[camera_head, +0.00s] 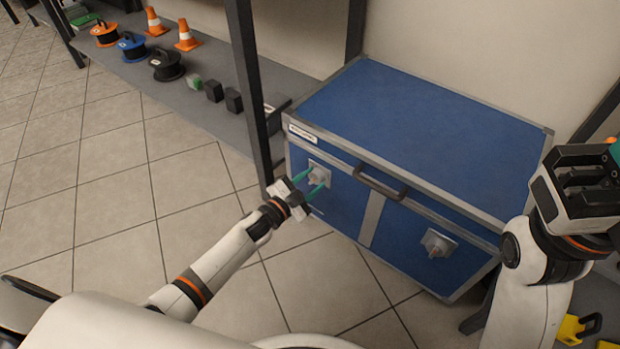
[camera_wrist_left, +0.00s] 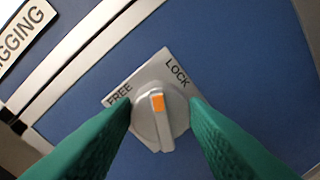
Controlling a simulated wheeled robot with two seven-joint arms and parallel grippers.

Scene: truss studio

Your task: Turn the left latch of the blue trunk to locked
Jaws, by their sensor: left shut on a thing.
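The blue trunk (camera_head: 420,130) stands on the floor with its lid closed. Its left latch (camera_head: 317,174) is a grey round knob on a square plate on the front. In the left wrist view the left latch (camera_wrist_left: 160,125) shows an orange mark pointing between the words FREE and LOCK on its plate. My left gripper (camera_head: 318,184) is at this latch, its green fingers shut on the knob from both sides. The right latch (camera_head: 437,244) is untouched. My right gripper (camera_head: 612,150) is at the right edge, away from the trunk, partly cut off; its opening is unclear.
A dark handle (camera_head: 380,184) sits on the trunk's front between the latches. A dark shelf post (camera_head: 248,90) rises close to the trunk's left corner. A low shelf (camera_head: 215,128) holds cable reels and orange cones. The tiled floor (camera_head: 120,200) at left is clear.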

